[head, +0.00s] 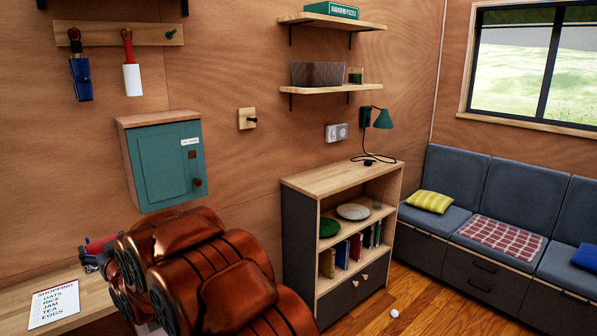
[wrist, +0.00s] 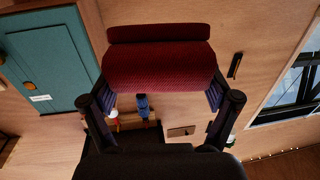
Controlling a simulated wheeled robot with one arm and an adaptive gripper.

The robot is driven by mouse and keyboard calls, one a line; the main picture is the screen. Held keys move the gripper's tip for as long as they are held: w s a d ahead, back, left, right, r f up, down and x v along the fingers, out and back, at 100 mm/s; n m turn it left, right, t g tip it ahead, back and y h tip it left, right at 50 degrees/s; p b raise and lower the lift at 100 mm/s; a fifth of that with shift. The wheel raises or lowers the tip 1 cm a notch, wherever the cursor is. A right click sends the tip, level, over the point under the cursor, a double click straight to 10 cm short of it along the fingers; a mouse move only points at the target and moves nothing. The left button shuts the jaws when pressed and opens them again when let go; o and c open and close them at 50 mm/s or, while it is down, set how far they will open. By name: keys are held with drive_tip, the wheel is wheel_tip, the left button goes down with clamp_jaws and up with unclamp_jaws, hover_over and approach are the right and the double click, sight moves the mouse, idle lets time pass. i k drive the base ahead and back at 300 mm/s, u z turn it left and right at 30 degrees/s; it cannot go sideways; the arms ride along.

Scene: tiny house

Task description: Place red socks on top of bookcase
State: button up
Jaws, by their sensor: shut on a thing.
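The red socks show as a dark red, ribbed bundle (wrist: 160,65) in the wrist view, held between the black fingers of my gripper (wrist: 160,98). In the head view a bit of red (head: 100,245) shows beside my gripper (head: 92,262), at the left above the wooden counter; my copper arm hides most of it. The bookcase (head: 325,180) stands against the wall right of my arm. It has a light wood top, dark sides, open shelves and lower doors. The left and front part of its top is bare.
A teal cabinet (head: 162,165) hangs above the counter (head: 95,300). A wall shelf (head: 325,88) is above the bookcase. A sofa (head: 450,215) is at right. A white ball (head: 394,313) lies on the floor.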

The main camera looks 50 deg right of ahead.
sight(333, 180)
drive_tip(key=z, duration=0.25)
drive_tip(key=k, duration=0.35)
drive_tip(key=z, duration=1.4)
drive_tip(key=i, duration=1.25)
drive_tip(key=u, duration=0.25)
